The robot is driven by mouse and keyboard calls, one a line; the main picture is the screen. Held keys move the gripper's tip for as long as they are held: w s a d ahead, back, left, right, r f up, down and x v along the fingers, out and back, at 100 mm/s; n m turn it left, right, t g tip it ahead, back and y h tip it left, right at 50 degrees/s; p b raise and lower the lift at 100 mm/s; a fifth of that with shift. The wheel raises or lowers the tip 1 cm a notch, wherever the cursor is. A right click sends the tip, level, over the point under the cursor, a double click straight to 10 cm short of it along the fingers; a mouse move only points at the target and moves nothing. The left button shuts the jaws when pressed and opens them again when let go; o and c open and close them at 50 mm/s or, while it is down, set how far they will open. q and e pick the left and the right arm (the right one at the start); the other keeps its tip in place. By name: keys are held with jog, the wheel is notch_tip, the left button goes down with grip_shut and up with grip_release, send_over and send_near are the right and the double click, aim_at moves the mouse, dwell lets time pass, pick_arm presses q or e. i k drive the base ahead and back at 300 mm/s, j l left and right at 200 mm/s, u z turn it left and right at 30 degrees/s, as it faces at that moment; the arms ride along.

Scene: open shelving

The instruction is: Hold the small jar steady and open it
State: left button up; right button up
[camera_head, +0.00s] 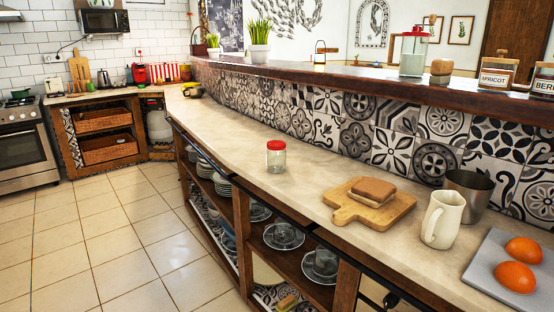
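The small jar (276,158) stands upright on the pale counter (330,170), near its front edge. It has a clear glass body and a red lid, and the lid sits on top. The space around the jar is clear. Neither of my grippers is in the view. Nothing touches the jar.
To the jar's right stand a cutting board (345,212) with bread, a white pitcher (442,220), a metal cup (470,190) and a grey tray (488,262) with orange fruit. A raised ledge (360,78) runs behind. Open shelves (290,262) with dishes lie below the counter.

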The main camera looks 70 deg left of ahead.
aim_at(276, 160)
jog(key=k+u, duration=0.15)
jog(key=u, duration=1.95)
jog(key=i+j+z, duration=0.15)
jog(key=i+j, duration=0.25)
jog(key=i, duration=0.15)
